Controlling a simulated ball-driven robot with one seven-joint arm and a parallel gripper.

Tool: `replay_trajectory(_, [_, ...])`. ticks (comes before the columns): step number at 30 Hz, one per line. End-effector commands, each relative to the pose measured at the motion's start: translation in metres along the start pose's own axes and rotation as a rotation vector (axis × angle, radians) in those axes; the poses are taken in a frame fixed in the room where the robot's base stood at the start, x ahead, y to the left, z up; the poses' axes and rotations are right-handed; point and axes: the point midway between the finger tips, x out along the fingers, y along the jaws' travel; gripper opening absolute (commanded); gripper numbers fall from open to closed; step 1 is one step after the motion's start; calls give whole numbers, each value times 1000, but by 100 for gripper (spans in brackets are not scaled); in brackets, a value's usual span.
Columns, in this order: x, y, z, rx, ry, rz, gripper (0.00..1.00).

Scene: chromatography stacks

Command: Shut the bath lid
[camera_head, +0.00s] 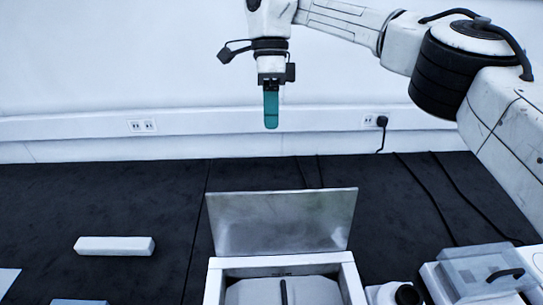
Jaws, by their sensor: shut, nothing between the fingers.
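The bath (214,286) is a white box at the bottom centre of the head view, cut off by the lower edge. Its lid (281,219) is a grey metallic panel standing up, tilted back, along the bath's far edge, so the bath is open. A dark handle or rod (284,291) shows on a pale surface inside the bath. My gripper (271,124) hangs pointing down above and beyond the lid, with teal fingers shut and empty. It is clear of the lid.
A white bar-shaped block (115,246) lies on the dark bench at the left. At the right are a bottle with a black top (406,293) and a device with a clear cover and black handle (487,270). Cables run along the bench behind. The bench left of the lid is mostly clear.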

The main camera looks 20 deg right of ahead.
Motion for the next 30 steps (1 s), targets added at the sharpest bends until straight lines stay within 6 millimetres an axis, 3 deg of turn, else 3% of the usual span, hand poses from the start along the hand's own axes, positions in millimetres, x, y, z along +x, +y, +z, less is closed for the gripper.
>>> replay_trajectory(8, [23, 0, -1, -1, 1, 3, 0])
replay_trajectory(20, [100, 1, 0, -2, 0, 4, 0])
replay_trajectory(30, [112, 31, 0, -2, 0, 1, 0])
